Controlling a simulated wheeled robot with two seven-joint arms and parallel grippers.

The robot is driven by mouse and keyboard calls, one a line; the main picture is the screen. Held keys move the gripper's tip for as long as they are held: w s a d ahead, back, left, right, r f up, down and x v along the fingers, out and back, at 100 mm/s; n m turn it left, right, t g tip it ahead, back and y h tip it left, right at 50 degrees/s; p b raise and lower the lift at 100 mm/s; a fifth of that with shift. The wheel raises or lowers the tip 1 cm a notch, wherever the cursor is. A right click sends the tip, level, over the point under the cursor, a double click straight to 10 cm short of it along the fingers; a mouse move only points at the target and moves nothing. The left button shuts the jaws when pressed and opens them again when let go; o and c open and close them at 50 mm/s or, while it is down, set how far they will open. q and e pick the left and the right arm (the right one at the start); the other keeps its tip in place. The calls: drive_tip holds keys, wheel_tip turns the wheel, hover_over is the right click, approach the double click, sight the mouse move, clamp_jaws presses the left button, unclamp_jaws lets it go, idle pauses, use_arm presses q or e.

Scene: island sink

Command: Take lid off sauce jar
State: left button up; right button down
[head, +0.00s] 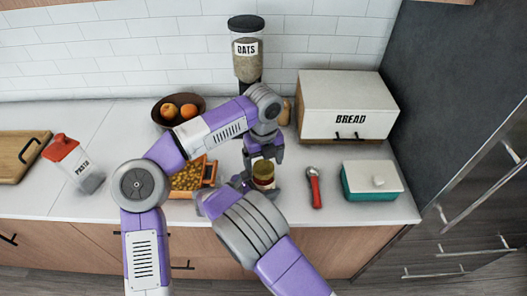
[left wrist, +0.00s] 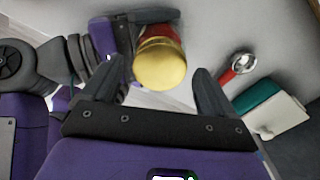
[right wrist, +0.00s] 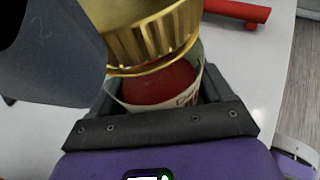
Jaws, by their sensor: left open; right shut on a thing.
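The sauce jar (head: 263,171) is near the counter's front middle. It shows red with a pale label in the right wrist view (right wrist: 160,86). My right gripper (head: 250,183) is shut on the jar's body. The gold ribbed lid (right wrist: 150,35) is at the jar's top; whether it is seated or loose I cannot tell. In the left wrist view the round lid top (left wrist: 160,68) lies between the fingers of my left gripper (left wrist: 158,78), with gaps beside it. The left gripper (head: 263,155) is open, above the jar, and partly hides it in the head view.
An orange-sided container of round yellowish pieces (head: 187,178) stands left of the jar. A red-handled tool (head: 314,187) and a teal butter dish (head: 372,181) lie right. The bread box (head: 350,103), oats jar (head: 246,65) and fruit bowl (head: 164,112) are behind.

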use_arm(q)
drive_tip(key=shift+f, duration=0.55)
drive_tip(key=c, duration=1.1)
drive_tip(key=n, duration=0.5)
drive_tip(key=shift+r, duration=0.1)
drive_tip(key=n, duration=0.6)
drive_tip(key=shift+n, duration=0.3)
drive_tip(key=n, duration=1.1)
drive_tip(key=shift+n, duration=0.3)
drive_tip(key=shift+r, duration=0.15)
